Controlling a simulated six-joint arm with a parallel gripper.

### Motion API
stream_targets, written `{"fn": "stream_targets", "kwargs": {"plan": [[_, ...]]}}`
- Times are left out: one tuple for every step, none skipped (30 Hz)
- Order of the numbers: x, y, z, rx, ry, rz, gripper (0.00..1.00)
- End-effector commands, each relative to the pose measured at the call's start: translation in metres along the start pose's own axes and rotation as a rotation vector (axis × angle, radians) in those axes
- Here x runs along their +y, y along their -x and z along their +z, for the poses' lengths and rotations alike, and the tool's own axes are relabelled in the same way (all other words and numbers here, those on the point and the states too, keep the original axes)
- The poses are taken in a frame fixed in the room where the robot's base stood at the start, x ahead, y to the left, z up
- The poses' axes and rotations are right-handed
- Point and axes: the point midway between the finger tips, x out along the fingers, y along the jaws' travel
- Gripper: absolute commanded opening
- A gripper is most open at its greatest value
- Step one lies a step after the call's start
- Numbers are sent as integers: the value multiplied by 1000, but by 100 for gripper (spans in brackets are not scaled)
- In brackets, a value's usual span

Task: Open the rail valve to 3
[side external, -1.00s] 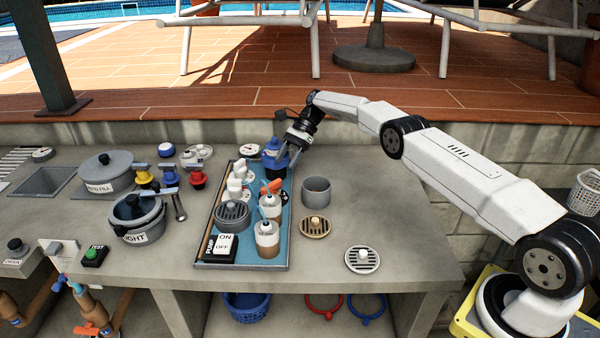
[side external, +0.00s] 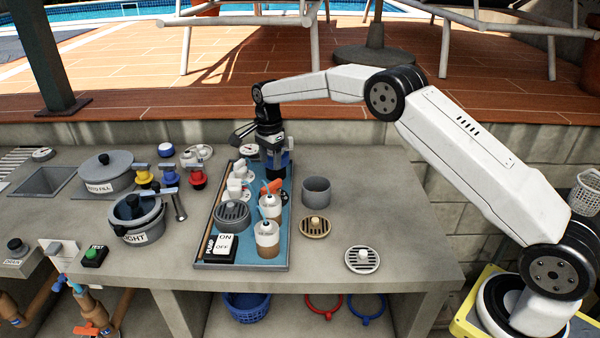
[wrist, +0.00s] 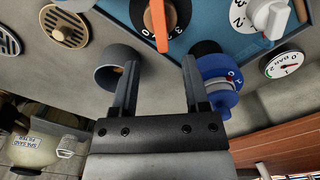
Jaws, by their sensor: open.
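An orange lever (side external: 271,187) stands on the blue tray; in the wrist view the orange lever (wrist: 158,22) sits on a black round dial with white numbers, partly cut off. A blue valve body (wrist: 218,85) with a pale knob is at the right, partly behind my right finger. White knobs with number marks (side external: 236,180) stand left of the lever; one white knob (wrist: 272,18) shows in the wrist view. I cannot read which is the rail valve. My gripper (side external: 275,170) points down at the tray's back right; its jaws (wrist: 160,62) are open and empty.
A grey cup (side external: 316,191) stands right of the tray (side external: 282,240). Pots and coloured valves (side external: 168,177) are at left. The right counter is mostly clear.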

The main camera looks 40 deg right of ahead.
Motion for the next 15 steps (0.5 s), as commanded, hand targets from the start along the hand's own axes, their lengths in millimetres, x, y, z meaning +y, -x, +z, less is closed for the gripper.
{"fn": "stream_targets", "kwargs": {"plan": [[0,2,1,11,4,-4,59],[0,2,1,15,5,-5,59],[0,2,2,18,6,-6,59],[0,2,2,19,6,-6,59],[0,2,2,19,6,-6,59],[0,1,1,19,6,-6,59],[0,1,1,18,6,-5,59],[0,0,1,18,6,-5,59],[0,0,1,18,6,-5,59],[0,-2,1,18,6,-5,59],[0,-3,1,17,6,-5,59],[0,-5,1,17,5,-5,59],[0,-7,1,17,5,-5,59],[0,-9,1,17,5,-5,59],[0,-13,1,17,5,-4,59]]}}
